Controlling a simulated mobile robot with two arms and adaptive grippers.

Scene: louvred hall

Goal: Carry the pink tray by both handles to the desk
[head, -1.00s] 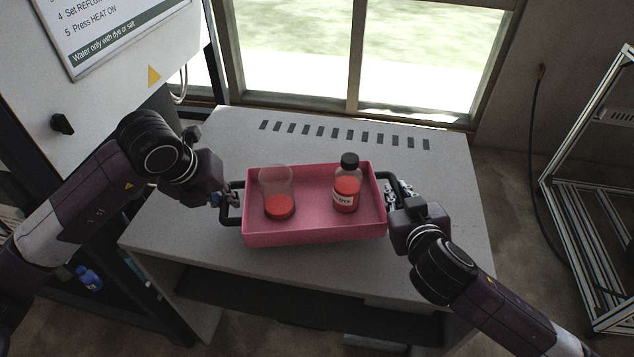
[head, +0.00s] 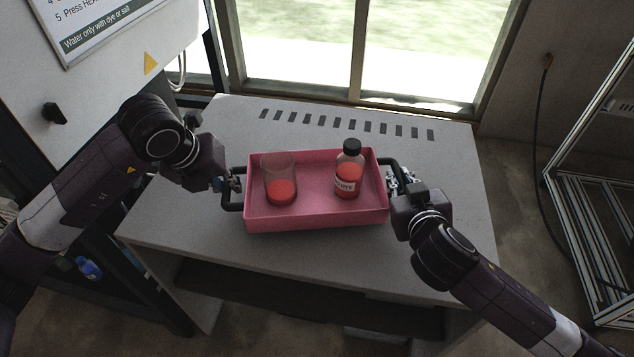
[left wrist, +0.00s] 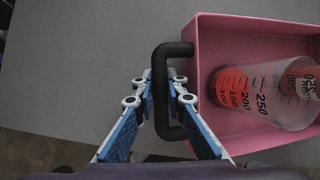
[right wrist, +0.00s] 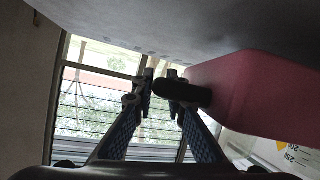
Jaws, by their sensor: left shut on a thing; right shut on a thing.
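The pink tray (head: 310,219) is level over the grey desk (head: 190,225) in the head view; whether its base touches the desk I cannot tell. A clear beaker (head: 279,180) with red liquid stands in its left half, and a black-capped bottle (head: 348,172) of red liquid in its right half. My left gripper (head: 234,184) is shut on the tray's left black handle, which shows in the left wrist view (left wrist: 160,92). My right gripper (head: 392,180) is shut on the right black handle, which shows in the right wrist view (right wrist: 185,91).
The desk has a row of dark slots (head: 345,125) along its back, below a window (head: 360,50). A white panel with a sign (head: 120,25) stands at the left. A metal frame rack (head: 590,200) stands at the right. Bare desk top lies around the tray.

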